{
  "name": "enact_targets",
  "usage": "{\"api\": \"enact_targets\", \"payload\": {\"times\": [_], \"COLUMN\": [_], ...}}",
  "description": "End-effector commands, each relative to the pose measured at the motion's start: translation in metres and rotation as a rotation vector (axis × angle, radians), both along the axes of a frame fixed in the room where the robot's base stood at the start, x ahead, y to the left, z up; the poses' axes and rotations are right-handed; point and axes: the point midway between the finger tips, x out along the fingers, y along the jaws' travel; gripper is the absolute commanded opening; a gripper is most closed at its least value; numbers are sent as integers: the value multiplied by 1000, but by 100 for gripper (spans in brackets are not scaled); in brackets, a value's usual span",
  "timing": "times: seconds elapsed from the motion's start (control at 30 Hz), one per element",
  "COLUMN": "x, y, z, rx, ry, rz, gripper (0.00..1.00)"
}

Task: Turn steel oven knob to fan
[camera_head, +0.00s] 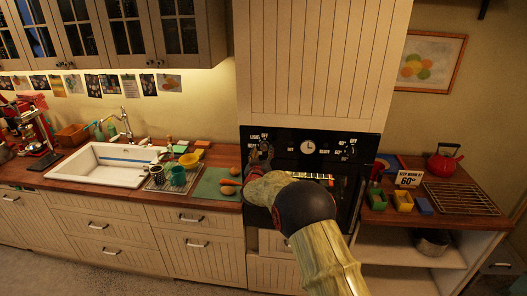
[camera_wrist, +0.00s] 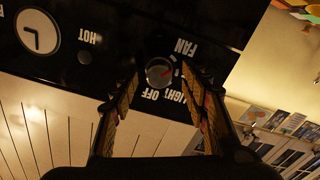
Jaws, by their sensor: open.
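The steel knob (camera_wrist: 159,71) is round and sits on the black oven panel (camera_wrist: 105,70). In the wrist view the panel appears upside down, with the words FAN, OFF and LIGHT around the knob. A small red mark shows on or beside the knob's right side; its exact pointing is hard to tell. My gripper (camera_wrist: 160,80) is open, its two fingers on either side of the knob; I cannot tell whether they touch it.
A white clock (camera_head: 308,147) sits mid-panel, with another knob (camera_head: 350,147) to its right. Right are a red kettle (camera_head: 444,163) and a wire rack (camera_head: 462,197).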

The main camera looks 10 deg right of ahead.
Motion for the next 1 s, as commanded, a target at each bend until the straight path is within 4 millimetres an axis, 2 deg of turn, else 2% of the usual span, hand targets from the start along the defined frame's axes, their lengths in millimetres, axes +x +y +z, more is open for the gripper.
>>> {"api": "enact_targets", "payload": {"times": [0.3, 0.5, 0.7, 1.0], "x": [-59, -85, -94, -94], "y": [20, 28, 31, 27], "z": [0, -1, -1, -2], "rx": [0, -1, -1, -1], "ry": [2, 2, 0, 1], "rz": [2, 2, 0, -4], "gripper": [45, 45, 45, 45]}}
